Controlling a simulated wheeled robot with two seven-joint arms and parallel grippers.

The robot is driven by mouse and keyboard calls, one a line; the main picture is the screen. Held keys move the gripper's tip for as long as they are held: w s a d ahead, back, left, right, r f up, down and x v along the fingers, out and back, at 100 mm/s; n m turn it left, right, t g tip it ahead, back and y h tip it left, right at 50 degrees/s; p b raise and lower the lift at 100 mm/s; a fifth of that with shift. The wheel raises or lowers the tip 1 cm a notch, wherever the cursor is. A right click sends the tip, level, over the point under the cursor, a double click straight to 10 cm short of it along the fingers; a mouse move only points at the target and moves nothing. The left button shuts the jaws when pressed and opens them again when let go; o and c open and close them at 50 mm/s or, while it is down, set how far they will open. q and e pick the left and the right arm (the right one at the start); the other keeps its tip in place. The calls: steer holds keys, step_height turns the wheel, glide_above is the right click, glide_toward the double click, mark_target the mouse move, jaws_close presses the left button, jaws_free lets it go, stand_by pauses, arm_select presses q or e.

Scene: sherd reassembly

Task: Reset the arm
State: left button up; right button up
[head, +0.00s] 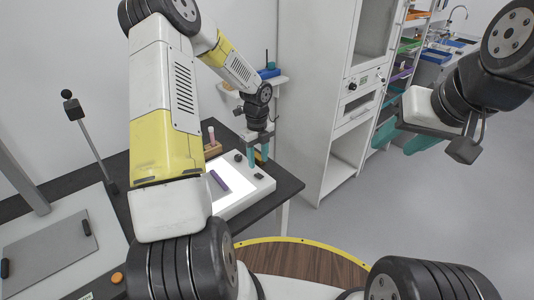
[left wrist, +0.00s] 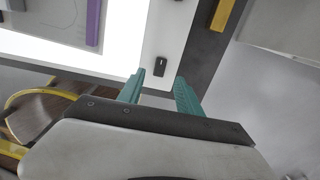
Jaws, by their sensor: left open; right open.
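My left gripper (head: 258,157) is over the far right part of the white light box (head: 263,187), with its teal fingers apart and nothing between them. In the left wrist view the same gripper (left wrist: 160,92) shows two separated teal fingers near the box edge, next to a small black piece (left wrist: 160,66) on the box. My right gripper (head: 402,138) hangs at the right over the grey floor, away from the table. Its teal fingers are apart and empty.
A purple bar (head: 219,181) lies on the lit panel, and it also shows in the left wrist view (left wrist: 94,22). The dark table (head: 284,184) ends at the right. A white cabinet (head: 325,110) stands behind. A lever stand (head: 90,140) and a grey plate (head: 50,248) are at left.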

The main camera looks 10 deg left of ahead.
arm_select(q)
steer(key=shift+r, duration=1.05)
